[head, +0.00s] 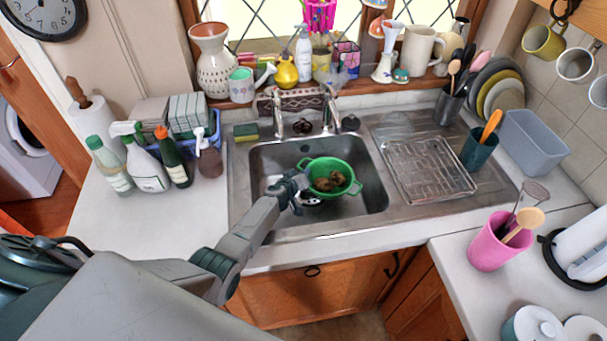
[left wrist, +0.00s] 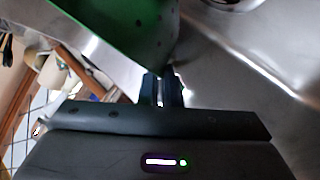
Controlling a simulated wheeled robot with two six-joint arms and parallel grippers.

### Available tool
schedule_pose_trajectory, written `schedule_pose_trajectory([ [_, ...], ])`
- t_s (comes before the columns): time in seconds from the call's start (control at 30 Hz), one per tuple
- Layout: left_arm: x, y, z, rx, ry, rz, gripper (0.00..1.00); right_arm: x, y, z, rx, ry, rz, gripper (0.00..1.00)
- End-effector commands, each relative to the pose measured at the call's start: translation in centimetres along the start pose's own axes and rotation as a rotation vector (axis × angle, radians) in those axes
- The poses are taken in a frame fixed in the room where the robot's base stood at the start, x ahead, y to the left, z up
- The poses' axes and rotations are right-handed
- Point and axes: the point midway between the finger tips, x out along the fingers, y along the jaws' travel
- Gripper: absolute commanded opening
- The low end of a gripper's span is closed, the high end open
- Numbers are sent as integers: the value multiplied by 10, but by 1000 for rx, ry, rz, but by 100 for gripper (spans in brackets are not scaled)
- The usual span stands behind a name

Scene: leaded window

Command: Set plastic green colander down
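The green colander (head: 322,163) is in the sink area in the head view, with several brown lumps (head: 328,182) inside it. It is roughly level, and I cannot tell whether it touches the sink bottom. My left gripper (head: 296,184) reaches in over the sink's front edge to the colander's left side. In the left wrist view the two fingers (left wrist: 164,89) are close together at the lower edge of the colander (left wrist: 125,28), apparently pinching it. The exact contact is partly hidden. My right gripper is in neither view.
The steel sink (head: 375,190) has free room around the colander. A wire rack (head: 428,167) lies on the drainer at right. Taps (head: 279,115) stand behind. Spray bottles (head: 145,165) stand on the left counter, and a pink pot (head: 490,245) stands on the right counter.

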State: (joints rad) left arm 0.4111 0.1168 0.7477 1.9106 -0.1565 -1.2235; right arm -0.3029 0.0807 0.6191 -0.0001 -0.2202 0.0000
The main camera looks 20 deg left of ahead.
Motion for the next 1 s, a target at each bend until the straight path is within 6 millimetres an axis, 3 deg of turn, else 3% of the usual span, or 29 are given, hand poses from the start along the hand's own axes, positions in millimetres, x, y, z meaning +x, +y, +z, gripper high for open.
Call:
schedule_pose_trajectory([
  [0.47, 4, -5, 6, 0, 1, 1, 0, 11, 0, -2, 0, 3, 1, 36],
  [0.6, 3, -4, 6, 0, 1, 1, 29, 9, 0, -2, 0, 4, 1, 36],
  [1.0, 1, -2, 2, 1, -1, -1, 29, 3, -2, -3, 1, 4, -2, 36],
])
